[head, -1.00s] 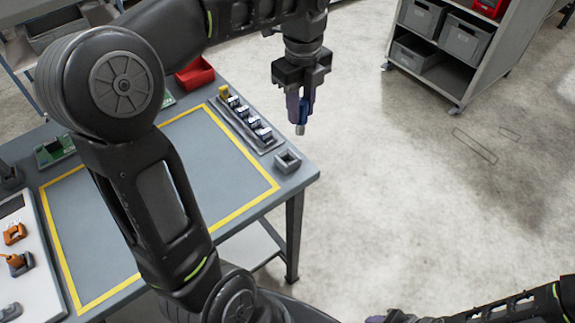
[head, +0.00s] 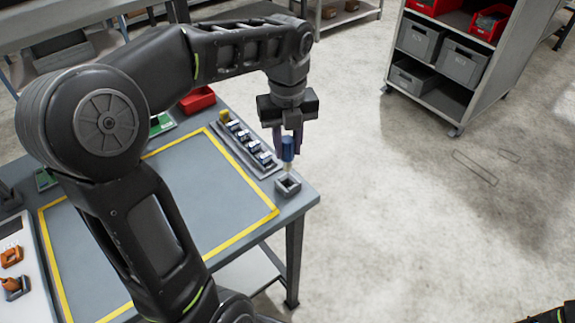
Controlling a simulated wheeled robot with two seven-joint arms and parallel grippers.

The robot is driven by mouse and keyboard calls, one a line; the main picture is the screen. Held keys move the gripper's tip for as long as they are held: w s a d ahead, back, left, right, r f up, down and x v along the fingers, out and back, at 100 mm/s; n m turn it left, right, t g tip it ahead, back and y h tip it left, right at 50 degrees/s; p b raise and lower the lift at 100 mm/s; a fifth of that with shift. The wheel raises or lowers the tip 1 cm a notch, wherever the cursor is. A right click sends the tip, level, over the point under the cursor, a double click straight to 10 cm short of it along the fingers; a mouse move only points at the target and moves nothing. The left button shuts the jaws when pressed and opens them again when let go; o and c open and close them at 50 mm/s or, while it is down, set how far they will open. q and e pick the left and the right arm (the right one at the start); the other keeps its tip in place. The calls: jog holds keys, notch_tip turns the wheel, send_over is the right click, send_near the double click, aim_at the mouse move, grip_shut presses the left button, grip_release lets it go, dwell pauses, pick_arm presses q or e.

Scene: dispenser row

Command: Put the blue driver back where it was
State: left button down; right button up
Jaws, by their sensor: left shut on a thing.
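The blue driver (head: 288,148) is held upright, tip down, between the fingers of my left gripper (head: 288,138), which is shut on it. It is at the right corner of the grey table. A small square grey holder (head: 288,186) with an open top stands there, and the driver's pale tip is right over or at its opening. I cannot tell whether the tip has entered it. My right gripper is not in view.
A yellow-framed area (head: 175,210) of the table is mostly clear. A red bin (head: 197,100) is at the back. A shelf cart (head: 450,60) stands apart on the floor.

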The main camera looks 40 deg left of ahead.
aim_at(287, 165)
pick_arm(q)
jog(key=shift+f, duration=0.8)
notch_tip(287, 165, down, 4)
jog(key=shift+r, duration=0.2)
jog(key=shift+f, duration=0.1)
jog(key=shift+f, duration=0.6)
jog(key=c, duration=1.1)
grip_release()
jog(key=shift+c, duration=0.2)
